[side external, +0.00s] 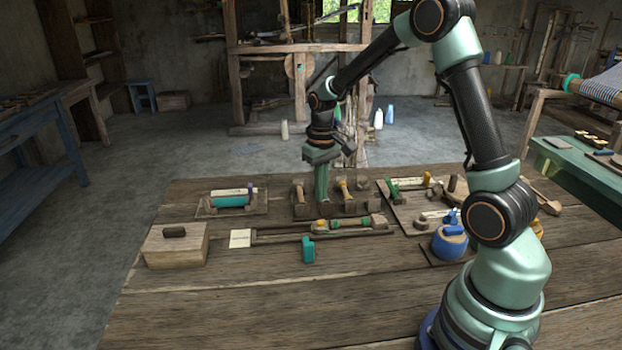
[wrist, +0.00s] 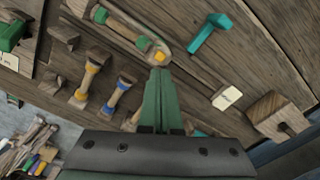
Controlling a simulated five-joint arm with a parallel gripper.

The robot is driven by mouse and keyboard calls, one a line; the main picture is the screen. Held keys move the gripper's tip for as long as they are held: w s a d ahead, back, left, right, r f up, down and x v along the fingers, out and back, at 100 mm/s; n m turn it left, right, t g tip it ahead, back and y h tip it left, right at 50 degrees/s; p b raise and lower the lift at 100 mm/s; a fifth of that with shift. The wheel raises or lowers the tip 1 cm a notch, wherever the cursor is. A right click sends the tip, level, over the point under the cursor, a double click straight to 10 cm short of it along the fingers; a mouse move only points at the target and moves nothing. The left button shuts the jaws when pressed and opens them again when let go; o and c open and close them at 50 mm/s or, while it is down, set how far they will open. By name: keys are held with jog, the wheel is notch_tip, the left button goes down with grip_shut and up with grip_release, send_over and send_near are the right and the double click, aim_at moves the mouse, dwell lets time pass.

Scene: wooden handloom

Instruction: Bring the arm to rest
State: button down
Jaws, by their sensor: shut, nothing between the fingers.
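My gripper (side external: 321,185) points down over the back part of the wooden table (side external: 225,300). Its green fingers are shut with nothing between them. In the side external view the fingertips are close to a wooden rack (side external: 300,210) holding tools with yellow-banded handles. It cannot be told whether they touch anything. In the wrist view the shut fingers (wrist: 161,75) reach up the middle of the picture, with their tips near the end of a wooden shuttle-like piece (wrist: 125,28) that has a yellow tip.
A lidded wooden box (side external: 177,246) stands at the table's left. A tray with a teal roll (side external: 232,200) lies back left. A blue round pot (side external: 449,242) stands right. The front left of the table is clear.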

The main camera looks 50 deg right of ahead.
jog(key=s+a+r+n+t, duration=0.3)
jog(key=s+a+r+t, duration=0.2)
jog(key=s+a+r, duration=0.7)
notch_tip(320, 180, up, 3)
jog(key=shift+a+r+t, duration=0.1)
jog(key=shift+a+t, duration=0.2)
jog(key=shift+a, duration=0.05)
